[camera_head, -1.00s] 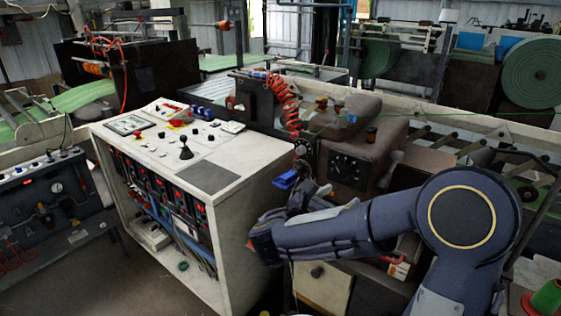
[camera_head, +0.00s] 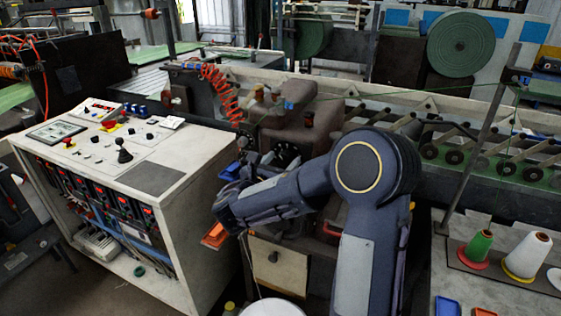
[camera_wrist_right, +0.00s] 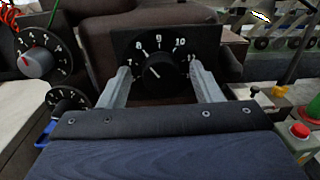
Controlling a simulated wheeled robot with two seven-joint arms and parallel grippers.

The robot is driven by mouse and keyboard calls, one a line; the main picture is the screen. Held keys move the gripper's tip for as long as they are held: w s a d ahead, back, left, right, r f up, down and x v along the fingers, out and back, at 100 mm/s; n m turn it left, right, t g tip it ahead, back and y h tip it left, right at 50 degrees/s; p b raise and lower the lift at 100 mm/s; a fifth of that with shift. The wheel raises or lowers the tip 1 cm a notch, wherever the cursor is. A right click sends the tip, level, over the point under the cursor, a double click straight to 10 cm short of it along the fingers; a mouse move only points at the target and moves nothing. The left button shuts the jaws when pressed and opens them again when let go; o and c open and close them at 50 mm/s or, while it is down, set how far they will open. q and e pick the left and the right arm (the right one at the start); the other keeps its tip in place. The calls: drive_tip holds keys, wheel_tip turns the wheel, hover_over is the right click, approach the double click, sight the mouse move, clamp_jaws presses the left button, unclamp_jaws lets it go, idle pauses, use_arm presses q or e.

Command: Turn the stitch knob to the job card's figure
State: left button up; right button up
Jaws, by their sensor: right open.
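A black round knob (camera_wrist_right: 160,70) with a white pointer line sits on a dark dial plate with white figures 7 to 11. The pointer slants up-left, roughly toward 8. My right gripper (camera_wrist_right: 160,76) is open, with one grey finger at each side of the dial, and I cannot tell whether either touches it. In the head view the dial plate (camera_head: 287,153) is on the brown machine head, partly behind my right arm, and the fingertips are hard to make out. No readable job card shows. My left gripper is not in view.
Two other dials stand left of the knob: one with a red-marked grey knob (camera_wrist_right: 36,63) and a smaller one (camera_wrist_right: 66,101). A red button (camera_wrist_right: 300,131) is at lower right. A control cabinet (camera_head: 150,180) stands left. Thread cones (camera_head: 528,255) stand at right.

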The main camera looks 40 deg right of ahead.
drive_tip(key=c, duration=1)
drive_tip(key=n+p, duration=0.2)
drive_tip(key=n, duration=0.1)
drive_tip(key=shift+r+n+p, duration=0.15)
drive_tip(key=shift+n+p, duration=0.15)
drive_tip(key=shift+p, duration=0.1)
drive_tip(key=shift+f+n+p, duration=0.2)
drive_tip(key=shift+n+p, duration=1.25)
drive_tip(key=shift+n, duration=0.25)
drive_tip(key=o, duration=1)
